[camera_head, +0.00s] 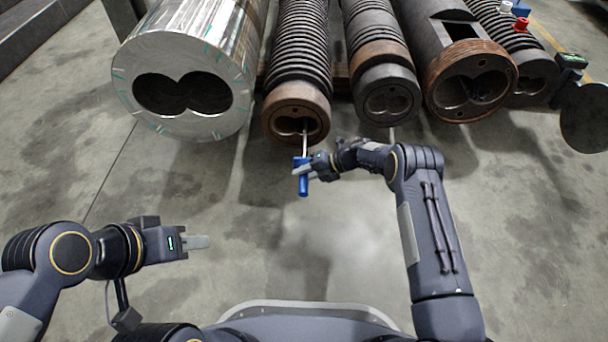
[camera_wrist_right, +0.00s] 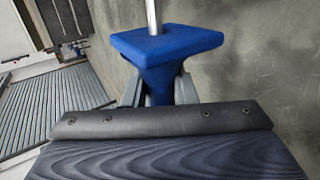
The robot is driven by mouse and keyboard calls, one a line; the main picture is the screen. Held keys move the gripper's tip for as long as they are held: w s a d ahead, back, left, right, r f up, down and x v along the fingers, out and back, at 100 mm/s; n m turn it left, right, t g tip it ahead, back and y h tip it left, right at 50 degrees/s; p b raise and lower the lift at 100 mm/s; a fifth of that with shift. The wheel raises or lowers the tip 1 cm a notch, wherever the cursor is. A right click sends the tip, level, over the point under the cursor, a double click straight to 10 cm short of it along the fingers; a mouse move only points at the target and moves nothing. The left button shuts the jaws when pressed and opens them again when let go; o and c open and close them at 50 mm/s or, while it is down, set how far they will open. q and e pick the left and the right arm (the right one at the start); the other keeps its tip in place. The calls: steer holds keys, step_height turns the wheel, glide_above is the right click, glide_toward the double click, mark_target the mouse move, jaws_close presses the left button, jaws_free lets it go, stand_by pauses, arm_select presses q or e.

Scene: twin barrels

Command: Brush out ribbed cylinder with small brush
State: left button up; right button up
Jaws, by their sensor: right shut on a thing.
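The ribbed cylinder (camera_head: 300,50) lies with its rust-brown end face (camera_head: 283,103) towards me, second from the left in the row. Its twin bore is dark inside. The small brush has a blue handle (camera_head: 303,184) and a thin metal rod that reaches up to the bore opening; its bristle end is hidden. My right gripper (camera_head: 307,172) is shut on the blue handle, just in front of the cylinder's end. The handle (camera_wrist_right: 165,50) also shows in the right wrist view, between the fingers.
A darker ribbed cylinder (camera_head: 375,50) and a wide rust-rimmed barrel (camera_head: 445,50) are to the right. A dark disc (camera_head: 585,115) is at the right edge. The concrete floor in front is clear.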

steer(key=shift+w, duration=1.85)
steer(key=shift+s+r+p, duration=0.15)
steer(key=shift+s+p, duration=0.2)
steer(key=shift+p, duration=0.35)
steer(key=shift+s+p, duration=0.8)
steer(key=shift+p, duration=0.45)
steer(key=shift+s+p, duration=0.6)
steer(key=shift+p, duration=0.1)
steer(key=shift+s, duration=0.25)
